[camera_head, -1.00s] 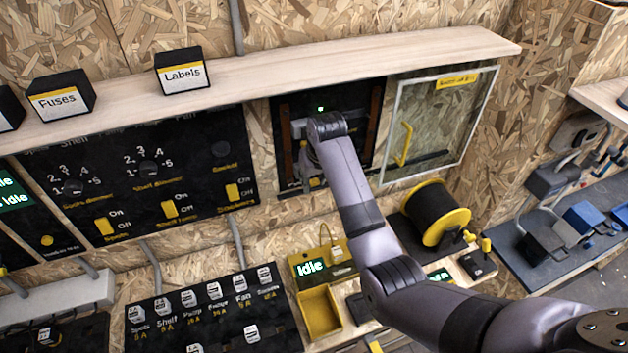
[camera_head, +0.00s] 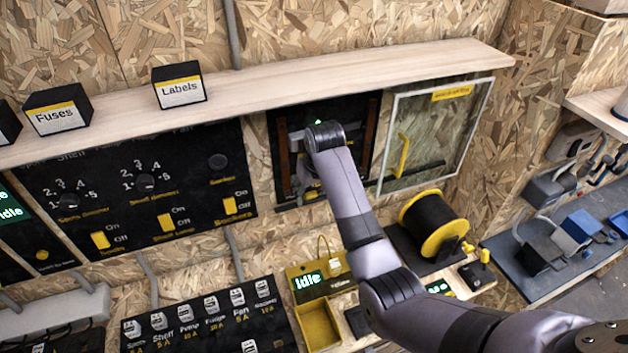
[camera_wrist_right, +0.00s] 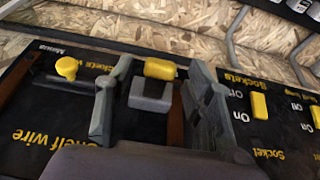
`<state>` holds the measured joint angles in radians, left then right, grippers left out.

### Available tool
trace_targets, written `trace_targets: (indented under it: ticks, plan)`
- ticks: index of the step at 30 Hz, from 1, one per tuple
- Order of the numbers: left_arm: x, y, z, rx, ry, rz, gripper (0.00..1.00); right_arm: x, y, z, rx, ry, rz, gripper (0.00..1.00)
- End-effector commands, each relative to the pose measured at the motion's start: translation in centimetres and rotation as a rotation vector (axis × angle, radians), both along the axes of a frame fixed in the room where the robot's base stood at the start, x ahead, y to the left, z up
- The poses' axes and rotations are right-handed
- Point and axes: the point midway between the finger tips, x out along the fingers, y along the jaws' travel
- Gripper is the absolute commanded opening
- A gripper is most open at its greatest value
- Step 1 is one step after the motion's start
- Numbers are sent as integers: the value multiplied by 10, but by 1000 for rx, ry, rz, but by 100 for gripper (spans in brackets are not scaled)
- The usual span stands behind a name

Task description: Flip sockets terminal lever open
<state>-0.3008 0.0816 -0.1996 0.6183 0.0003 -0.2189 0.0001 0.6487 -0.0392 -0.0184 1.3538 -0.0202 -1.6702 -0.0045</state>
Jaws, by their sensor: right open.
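A yellow-tipped lever (camera_wrist_right: 160,69) with a grey block (camera_wrist_right: 151,93) sits between the fingers of my right gripper (camera_wrist_right: 160,80) in the right wrist view, where the panel appears upside down. The fingers are open on either side of it, and I see a gap at each side. A "Sockets wire" label, partly hidden by the left finger, lies beside the lever. In the head view my right gripper (camera_head: 308,180) is at the black terminal panel (camera_head: 357,108), and my wrist hides the lever. My left gripper is not in view.
A yellow knob (camera_wrist_right: 67,67) stands left of the fingers in the wrist view. A yellow switch (camera_wrist_right: 259,106) is on the panel to the right. In the head view a clear framed door (camera_head: 440,130) with a yellow handle stands right of my arm. A wooden shelf (camera_head: 290,95) runs above.

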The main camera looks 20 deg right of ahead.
Motion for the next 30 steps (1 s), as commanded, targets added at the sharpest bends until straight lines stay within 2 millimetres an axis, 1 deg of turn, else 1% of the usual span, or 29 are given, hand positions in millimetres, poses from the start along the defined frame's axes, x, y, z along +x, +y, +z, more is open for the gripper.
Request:
trace_targets:
  ticks: [1, 9, 12, 15, 21, 30]
  plan:
    - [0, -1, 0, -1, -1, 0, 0, -2, 0, 10, 0, -6, 0, 48]
    - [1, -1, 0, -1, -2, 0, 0, -21, -1, 64, -1, -6, 0, 48]
    - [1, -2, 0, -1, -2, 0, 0, -27, -1, 81, -1, -5, 0, 48]
    - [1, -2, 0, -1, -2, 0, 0, -31, -1, 93, -1, -4, 0, 48]
    - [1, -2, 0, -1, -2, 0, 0, -35, -2, 102, -1, -1, 0, 48]
    - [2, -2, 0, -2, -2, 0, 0, -35, -2, 102, -1, -1, 0, 48]
